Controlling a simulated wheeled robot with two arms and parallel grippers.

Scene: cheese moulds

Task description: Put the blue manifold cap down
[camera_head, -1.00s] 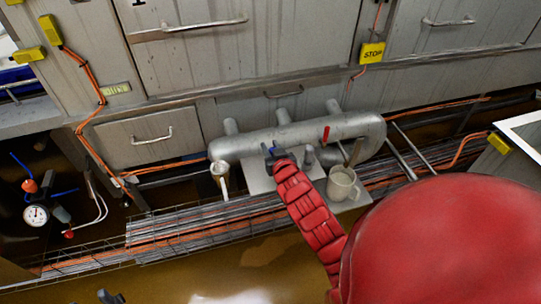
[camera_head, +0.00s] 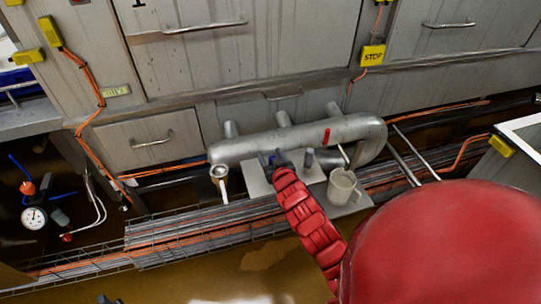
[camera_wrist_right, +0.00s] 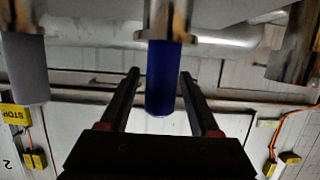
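The blue manifold cap (camera_wrist_right: 161,78) is a dark blue cylinder on a metal stub of the manifold, shown upside down in the right wrist view. My right gripper (camera_wrist_right: 160,75) has one finger on each side of it, with a narrow gap visible on both sides, so it looks open around the cap. In the head view my right gripper (camera_head: 272,157) is at the front of the grey pipe manifold (camera_head: 290,140); its fingers largely hide the cap. Only a dark tip of my left gripper (camera_head: 108,299) shows at the bottom edge.
A grey cap (camera_wrist_right: 25,70) sits on a neighbouring stub, and a bare metal stub (camera_wrist_right: 292,45) is on the other side. A pale mug (camera_head: 341,187) stands right of my gripper. A pressure gauge (camera_head: 34,217) is at far left. Cable trays (camera_head: 200,225) run in front.

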